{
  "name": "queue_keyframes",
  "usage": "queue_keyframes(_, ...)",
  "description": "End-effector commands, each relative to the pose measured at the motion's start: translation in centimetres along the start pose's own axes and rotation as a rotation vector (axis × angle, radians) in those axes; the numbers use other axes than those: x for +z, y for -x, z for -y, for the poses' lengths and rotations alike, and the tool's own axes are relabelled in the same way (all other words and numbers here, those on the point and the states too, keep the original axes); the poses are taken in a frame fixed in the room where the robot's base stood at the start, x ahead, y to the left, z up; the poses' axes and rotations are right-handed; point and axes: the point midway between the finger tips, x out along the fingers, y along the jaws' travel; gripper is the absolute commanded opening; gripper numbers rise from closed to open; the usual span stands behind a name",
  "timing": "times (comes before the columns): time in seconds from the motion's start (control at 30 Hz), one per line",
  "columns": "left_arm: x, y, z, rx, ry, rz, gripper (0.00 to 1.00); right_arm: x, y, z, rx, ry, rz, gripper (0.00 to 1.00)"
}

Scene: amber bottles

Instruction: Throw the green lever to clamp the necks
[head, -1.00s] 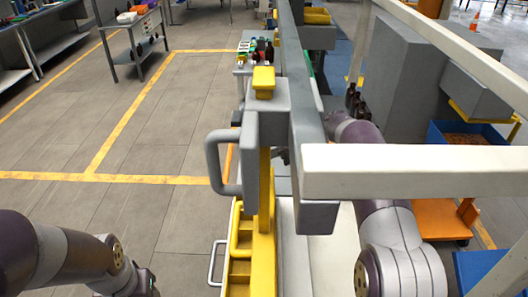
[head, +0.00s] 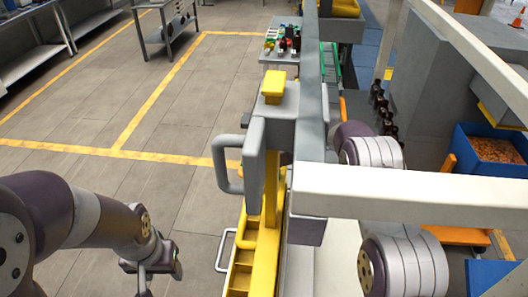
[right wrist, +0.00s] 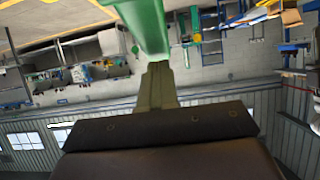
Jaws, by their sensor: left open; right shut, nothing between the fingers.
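The green lever (right wrist: 146,24) shows in the right wrist view as a broad green bar at the top middle. My right gripper (right wrist: 158,72) has its fingers shut and empty, with the tips at the lever's lower end; I cannot tell whether they touch it. In the head view my right gripper and the lever are hidden behind the frame and my own arm. A row of dark amber bottles (head: 384,108) stands right of the middle in the head view; their necks are too small to make out. My left gripper (head: 146,292) is open and empty at the bottom left.
A grey post and white beam (head: 400,193) cross the middle and right of the head view. A yellow ladder-like frame (head: 243,270) stands below. A blue bin (head: 490,148) is at the right. The floor at the left (head: 100,115) is clear.

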Motion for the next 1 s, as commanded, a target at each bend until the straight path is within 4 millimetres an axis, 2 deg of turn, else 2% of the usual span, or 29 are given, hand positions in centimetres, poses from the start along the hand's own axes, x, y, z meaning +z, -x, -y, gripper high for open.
queue_keyframes(0.67, 0.0, -0.1, 0.0, 0.0, 0.0, 0.0, 0.55, 0.3, -0.5, 0.1, -0.003, -0.003, 0.003, 0.0)
queue_keyframes(0.77, 0.1, -0.9, 0.0, 0.0, 0.0, 0.0, 0.55, 0.5, 0.6, 0.1, 0.001, -0.002, 0.002, 0.0)
queue_keyframes(1.0, 0.5, -3.7, 0.0, 0.0, 0.0, 0.0, 0.55, 0.6, 7.0, 0.1, 0.005, 0.004, 0.0, 0.0)
